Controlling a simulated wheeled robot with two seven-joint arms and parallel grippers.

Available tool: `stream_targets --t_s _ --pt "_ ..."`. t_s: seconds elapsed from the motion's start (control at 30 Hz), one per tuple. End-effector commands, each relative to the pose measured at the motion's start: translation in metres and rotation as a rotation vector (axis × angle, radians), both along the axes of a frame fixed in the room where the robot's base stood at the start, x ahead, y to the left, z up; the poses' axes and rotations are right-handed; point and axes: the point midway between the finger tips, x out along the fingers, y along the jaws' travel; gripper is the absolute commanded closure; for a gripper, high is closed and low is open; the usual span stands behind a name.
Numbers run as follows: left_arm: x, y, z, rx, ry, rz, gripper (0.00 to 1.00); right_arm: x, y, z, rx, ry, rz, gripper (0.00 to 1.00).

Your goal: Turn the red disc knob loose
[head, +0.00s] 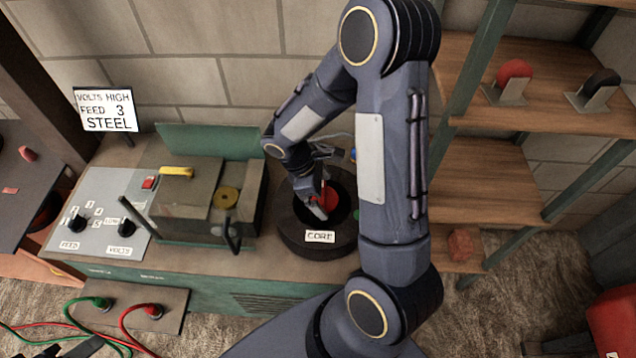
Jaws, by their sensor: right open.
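The red disc knob (328,197) sits in the middle of a round black ring-shaped part (287,238) with a label reading "CORE". My right gripper (322,208) is down inside the ring at the knob, with its fingers pointing down. The fingers are spread and one shows on the knob's left side. Part of the knob is hidden by the gripper, and I cannot tell whether the fingers touch it. My left gripper does not show clearly; only a dark piece appears at the bottom left edge.
A machine box with a raised green lid (215,140) stands left of the ring. A panel with FEED and VOLTS knobs (95,205) is farther left. A sign (106,110) reads "VOLTS HIGH, FEED 3, STEEL". Wooden shelves (480,190) stand at the right.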

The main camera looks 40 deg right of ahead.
Motion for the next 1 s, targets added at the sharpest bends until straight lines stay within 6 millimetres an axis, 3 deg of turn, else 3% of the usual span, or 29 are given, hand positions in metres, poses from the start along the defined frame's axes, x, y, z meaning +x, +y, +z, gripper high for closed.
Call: stream_targets --t_s 0.27,0.6,1.0 --pt "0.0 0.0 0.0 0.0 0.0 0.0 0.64 -0.0004 -0.0004 -0.0011 0.0 0.0 -0.001 0.07" --pt "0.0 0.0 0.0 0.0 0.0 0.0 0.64 -0.0003 -0.0003 -0.0008 0.0 0.0 -0.001 0.52" --pt "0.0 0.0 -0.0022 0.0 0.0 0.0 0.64 -0.0003 -0.0004 -0.0025 0.0 0.0 -0.001 0.52"
